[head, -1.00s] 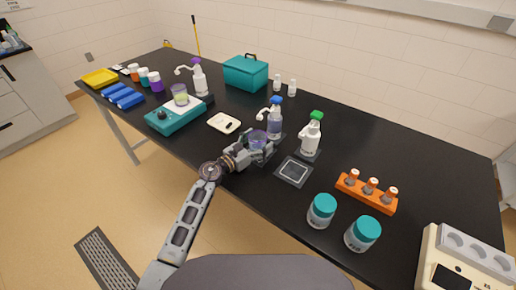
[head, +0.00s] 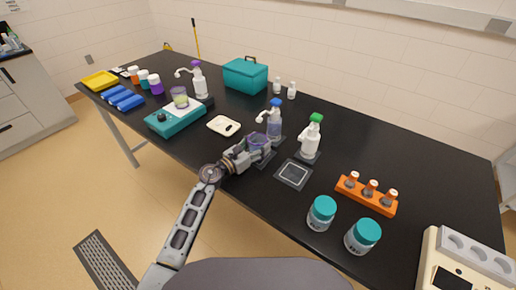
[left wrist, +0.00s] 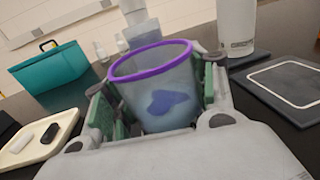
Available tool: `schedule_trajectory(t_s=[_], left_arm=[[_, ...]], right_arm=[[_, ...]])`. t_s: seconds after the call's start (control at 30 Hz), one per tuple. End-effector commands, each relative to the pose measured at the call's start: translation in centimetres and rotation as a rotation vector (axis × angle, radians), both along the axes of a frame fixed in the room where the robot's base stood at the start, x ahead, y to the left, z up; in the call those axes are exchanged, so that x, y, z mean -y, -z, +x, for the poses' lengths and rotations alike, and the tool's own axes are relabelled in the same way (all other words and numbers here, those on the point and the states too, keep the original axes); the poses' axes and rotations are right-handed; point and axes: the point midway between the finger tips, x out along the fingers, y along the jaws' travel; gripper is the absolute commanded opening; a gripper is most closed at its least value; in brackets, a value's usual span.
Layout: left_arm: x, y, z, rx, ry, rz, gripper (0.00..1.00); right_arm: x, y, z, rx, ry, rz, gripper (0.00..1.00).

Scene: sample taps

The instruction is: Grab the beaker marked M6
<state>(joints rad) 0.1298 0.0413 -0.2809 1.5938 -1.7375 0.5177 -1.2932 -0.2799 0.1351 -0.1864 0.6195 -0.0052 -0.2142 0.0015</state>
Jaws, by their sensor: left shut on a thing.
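A clear beaker with a purple rim (head: 258,140) is near the front edge of the black bench, in front of the blue-topped tap bottle. My left gripper (head: 260,152) is shut on it, with a finger on either side. In the left wrist view the beaker (left wrist: 155,85) fills the space between the green finger pads (left wrist: 157,115); a dark blue patch shows on its wall, and no marking is legible. I cannot tell whether its base touches the pad below. A second beaker (head: 180,97) stands on the teal stirrer (head: 176,119). My right gripper is not in view.
A blue-topped tap bottle (head: 274,123) stands close behind the held beaker. A green-topped bottle (head: 310,138) and an empty square pad (head: 293,174) are to the right. A cream tray (head: 223,125) lies to the left. Teal-lidded jars (head: 321,212) and an orange rack (head: 366,195) stand farther right.

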Motion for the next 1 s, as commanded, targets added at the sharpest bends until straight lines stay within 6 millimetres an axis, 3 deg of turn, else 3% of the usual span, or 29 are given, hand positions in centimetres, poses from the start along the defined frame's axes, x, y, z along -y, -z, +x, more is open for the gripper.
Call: schedule_trajectory(t_s=[0.57, 1.0], left_arm=[[0.0, -1.0, 0.0, 0.001, 0.0, 0.001, 0.26], [0.0, -3.7, 0.0, 0.001, 0.001, 0.001, 0.26]], right_arm=[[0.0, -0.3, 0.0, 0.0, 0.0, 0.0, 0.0], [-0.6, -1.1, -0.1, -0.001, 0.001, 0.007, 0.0]])
